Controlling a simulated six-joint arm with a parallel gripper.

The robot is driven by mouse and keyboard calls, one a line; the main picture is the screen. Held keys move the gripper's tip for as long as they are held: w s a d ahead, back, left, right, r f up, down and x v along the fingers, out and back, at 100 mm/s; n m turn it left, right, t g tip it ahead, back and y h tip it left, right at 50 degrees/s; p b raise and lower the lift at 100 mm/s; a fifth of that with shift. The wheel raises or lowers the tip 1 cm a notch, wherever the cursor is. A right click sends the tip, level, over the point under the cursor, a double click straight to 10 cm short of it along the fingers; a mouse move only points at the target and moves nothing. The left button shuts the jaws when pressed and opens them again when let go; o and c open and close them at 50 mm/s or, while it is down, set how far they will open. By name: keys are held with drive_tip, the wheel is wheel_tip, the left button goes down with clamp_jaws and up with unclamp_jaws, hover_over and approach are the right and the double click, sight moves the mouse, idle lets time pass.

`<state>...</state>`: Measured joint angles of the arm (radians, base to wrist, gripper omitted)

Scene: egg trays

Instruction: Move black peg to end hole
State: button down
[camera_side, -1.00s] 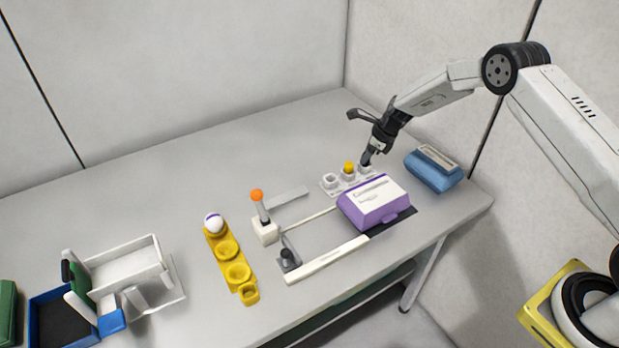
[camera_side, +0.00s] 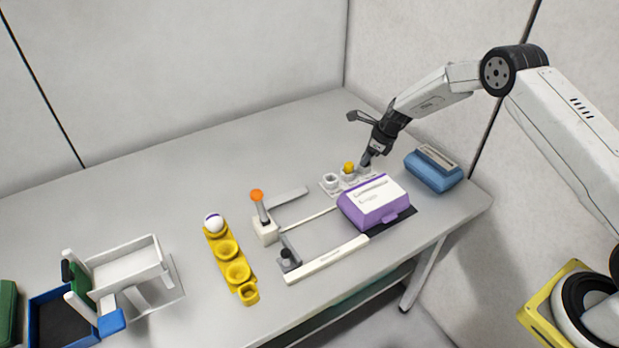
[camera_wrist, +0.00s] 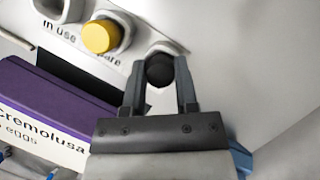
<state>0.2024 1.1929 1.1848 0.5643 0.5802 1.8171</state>
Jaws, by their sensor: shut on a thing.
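The white peg rack (camera_side: 328,191) sits at the back right of the table, behind the purple egg box, with its holes in a row. A yellow peg (camera_side: 349,168) stands in the middle hole; it also shows in the wrist view (camera_wrist: 100,36). The left hole (camera_side: 331,180) looks empty. My gripper (camera_side: 366,161) points down at the rack's right hole. In the wrist view my gripper (camera_wrist: 161,72) is shut on the black peg (camera_wrist: 159,68), which sits between its fingers at that hole. How deep the peg stands is hidden.
The purple egg box (camera_side: 374,202) stands close in front of the rack. A blue box (camera_side: 433,172) is to the right of my gripper. An orange-topped lever (camera_side: 258,205) and a yellow egg tray (camera_side: 228,250) stand to the left. The table behind the rack is clear.

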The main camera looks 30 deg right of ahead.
drive_tip(key=shift+c, duration=1.5)
unclamp_jaws()
drive_tip(key=shift+r, duration=0.1)
drive_tip(key=v, duration=0.7)
drive_tip(key=shift+r, duration=0.25)
drive_tip(key=shift+s+d, duration=0.1)
drive_tip(key=shift+s, duration=0.05)
wheel_tip(320, 180, up, 7)
